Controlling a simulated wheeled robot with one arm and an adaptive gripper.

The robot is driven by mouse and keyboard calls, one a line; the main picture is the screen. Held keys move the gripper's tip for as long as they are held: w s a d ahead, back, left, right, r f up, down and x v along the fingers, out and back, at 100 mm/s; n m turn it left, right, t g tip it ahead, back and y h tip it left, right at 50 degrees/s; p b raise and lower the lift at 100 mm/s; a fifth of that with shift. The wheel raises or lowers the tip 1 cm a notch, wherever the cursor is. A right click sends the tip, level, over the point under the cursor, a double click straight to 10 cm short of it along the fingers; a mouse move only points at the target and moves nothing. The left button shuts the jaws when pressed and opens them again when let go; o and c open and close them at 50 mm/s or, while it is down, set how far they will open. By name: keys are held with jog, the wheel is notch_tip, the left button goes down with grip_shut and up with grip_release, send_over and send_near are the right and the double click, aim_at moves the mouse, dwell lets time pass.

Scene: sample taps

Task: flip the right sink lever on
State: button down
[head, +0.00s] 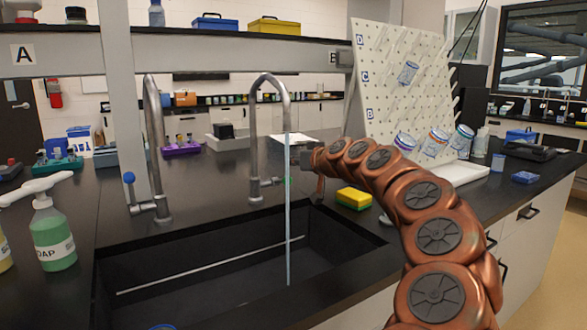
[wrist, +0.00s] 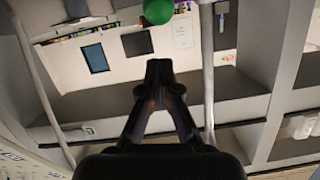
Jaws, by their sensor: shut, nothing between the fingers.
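The right sink tap (head: 272,95) is a grey gooseneck at the back of the black sink (head: 200,265). A pale stream of water (head: 288,225) falls from its spout into the sink. Its lever (head: 268,182) ends in a green knob, partly behind the stream. In the wrist view a green ball (wrist: 158,10) shows at the top edge, beyond my fingertips. My gripper (wrist: 158,68) is shut and empty, with a visible gap between its tips and the ball in that picture. In the head view my gripper (head: 312,180) is just right of the stream, partly hidden by my arm.
The left tap (head: 152,110) has a blue-knobbed lever (head: 129,178) and no water shows at its spout. A yellow sponge (head: 354,198) lies right of the sink. A pegboard rack (head: 400,75) with bottles stands behind my arm. Soap bottles (head: 52,235) stand at the left.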

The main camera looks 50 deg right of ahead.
jog(key=r+v, duration=0.1)
jog(key=v, duration=0.9)
jog(key=shift+d+r, duration=0.1)
jog(key=shift+d, duration=0.05)
